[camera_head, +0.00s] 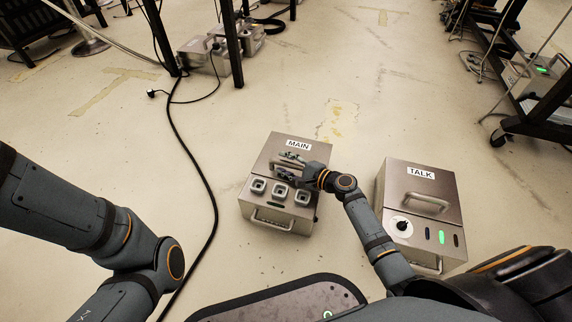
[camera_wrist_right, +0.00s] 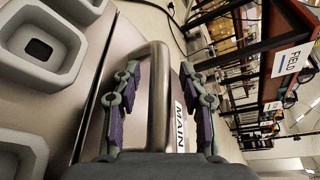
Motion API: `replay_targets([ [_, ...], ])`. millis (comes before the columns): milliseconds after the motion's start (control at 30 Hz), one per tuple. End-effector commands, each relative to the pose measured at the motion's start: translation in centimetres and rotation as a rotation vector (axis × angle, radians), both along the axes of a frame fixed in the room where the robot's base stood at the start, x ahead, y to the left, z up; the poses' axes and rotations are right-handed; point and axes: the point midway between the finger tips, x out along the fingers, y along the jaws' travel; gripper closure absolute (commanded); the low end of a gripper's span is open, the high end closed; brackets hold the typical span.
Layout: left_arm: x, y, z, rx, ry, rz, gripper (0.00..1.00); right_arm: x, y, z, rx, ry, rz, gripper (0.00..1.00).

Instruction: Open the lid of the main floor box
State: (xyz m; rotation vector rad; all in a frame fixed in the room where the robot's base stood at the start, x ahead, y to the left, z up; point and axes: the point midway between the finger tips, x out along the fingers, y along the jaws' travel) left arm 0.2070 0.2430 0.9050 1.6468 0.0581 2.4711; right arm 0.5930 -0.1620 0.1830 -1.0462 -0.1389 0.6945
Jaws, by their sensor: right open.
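The main floor box (camera_head: 247,205) is a metal case on the floor with a MAIN label (camera_head: 298,144), several grey square-framed switches and a handle on its front. Its lid (camera_head: 272,146) looks shut and flat. My right gripper (camera_head: 290,163) is over the lid, hiding most of the lid handle in the head view. In the wrist view my right gripper (camera_wrist_right: 160,78) is open, with one finger on each side of the lid handle (camera_wrist_right: 158,100); gaps show between the fingers and the bar. My left gripper is out of view.
The TALK box (camera_head: 390,180) stands to the right, with a knob and a green light. A black cable (camera_head: 190,150) runs along the floor left of the main box. A wheeled rack (camera_head: 540,115) stands at right. Floor beyond the main box is clear.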

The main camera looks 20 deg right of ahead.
Motion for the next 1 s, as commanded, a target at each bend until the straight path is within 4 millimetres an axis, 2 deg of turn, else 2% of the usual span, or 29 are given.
replay_targets([
  [33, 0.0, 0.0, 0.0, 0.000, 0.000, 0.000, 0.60, 0.0, 0.0, 0.0, 0.000, 0.000, 0.000, 0.60],
  [333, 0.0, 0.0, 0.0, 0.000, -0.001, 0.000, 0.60, 0.0, 0.0, 0.0, 0.000, 0.000, 0.000, 1.00],
  [733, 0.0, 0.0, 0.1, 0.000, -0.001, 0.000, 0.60, 0.0, 0.0, 0.1, 0.001, 0.002, 0.000, 1.00],
  [933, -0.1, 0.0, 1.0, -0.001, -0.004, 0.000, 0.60, 0.2, -0.2, 0.8, 0.014, 0.022, -0.001, 1.00],
  [967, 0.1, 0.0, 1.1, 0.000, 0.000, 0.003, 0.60, 0.3, -0.2, 1.0, 0.018, 0.027, -0.001, 1.00],
  [1000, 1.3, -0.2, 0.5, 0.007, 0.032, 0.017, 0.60, 0.4, -0.3, 1.2, 0.024, 0.035, 0.000, 1.00],
])
